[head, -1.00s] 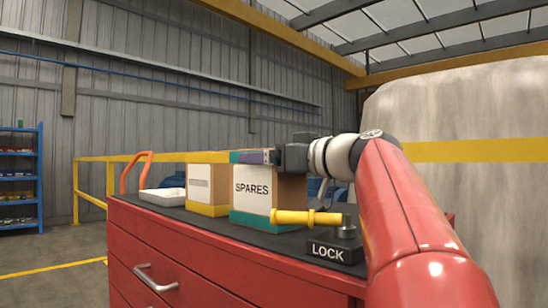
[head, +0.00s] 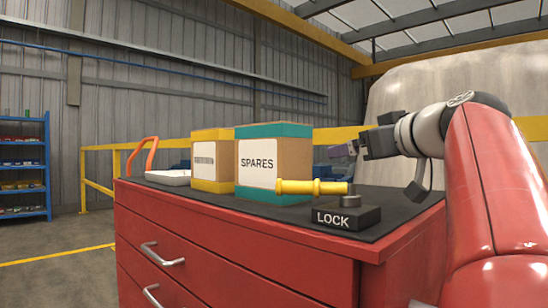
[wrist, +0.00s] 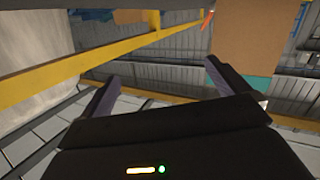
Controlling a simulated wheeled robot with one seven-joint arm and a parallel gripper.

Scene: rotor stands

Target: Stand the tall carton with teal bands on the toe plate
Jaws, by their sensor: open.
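The carton with teal bands (head: 273,131), labelled SPARES on a white panel, stands upright on the dark top of the red cabinet. In the wrist view its brown side (wrist: 258,38) and one teal band show at the upper right, beyond the right finger. My gripper (head: 352,148) is open and empty, to the right of the carton and apart from it, at about the height of its upper part. In the wrist view both fingers of the gripper (wrist: 160,85) are spread with nothing between them.
A yellow-banded carton (head: 212,134) stands just left of the teal one, then a white tray (head: 168,177) and an orange handle (head: 143,156). A yellow bar (head: 312,187) on the LOCK block (head: 343,216) is in front. A yellow rail (head: 330,136) runs behind.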

